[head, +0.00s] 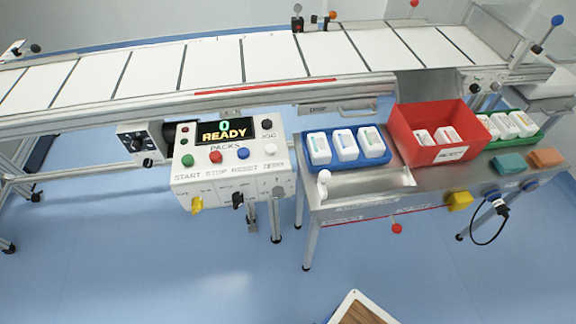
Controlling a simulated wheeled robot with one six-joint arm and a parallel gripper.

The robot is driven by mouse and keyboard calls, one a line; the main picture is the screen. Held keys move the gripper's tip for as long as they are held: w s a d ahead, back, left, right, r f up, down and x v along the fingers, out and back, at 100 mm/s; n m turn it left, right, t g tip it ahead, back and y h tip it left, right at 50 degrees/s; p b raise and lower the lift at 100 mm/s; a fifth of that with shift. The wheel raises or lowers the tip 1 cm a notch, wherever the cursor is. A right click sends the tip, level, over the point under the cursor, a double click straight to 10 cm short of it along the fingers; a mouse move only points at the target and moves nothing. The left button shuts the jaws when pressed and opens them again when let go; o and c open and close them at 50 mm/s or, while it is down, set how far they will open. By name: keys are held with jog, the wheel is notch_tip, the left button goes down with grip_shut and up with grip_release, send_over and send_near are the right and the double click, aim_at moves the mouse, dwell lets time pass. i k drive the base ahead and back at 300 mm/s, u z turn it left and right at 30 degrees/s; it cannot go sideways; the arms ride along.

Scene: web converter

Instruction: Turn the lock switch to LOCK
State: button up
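The white control box (222,172) hangs at the front of the conveyor, left of the centre in the head view. My gripper is not in view.
Green, red, blue and white buttons sit on the box top. A conveyor (210,62) runs behind. A steel table (345,198) to the right holds a blue tray (375,165), a red bin (405,135) and a green tray (536,140). The blue floor (150,270) in front is mostly clear.

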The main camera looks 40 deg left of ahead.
aim_at(197, 203)
jog(key=u, duration=3.95)
jog(key=k, duration=1.1)
jog(key=z, duration=1.6)
jog(key=i, duration=0.5)
jog(key=z, duration=0.05)
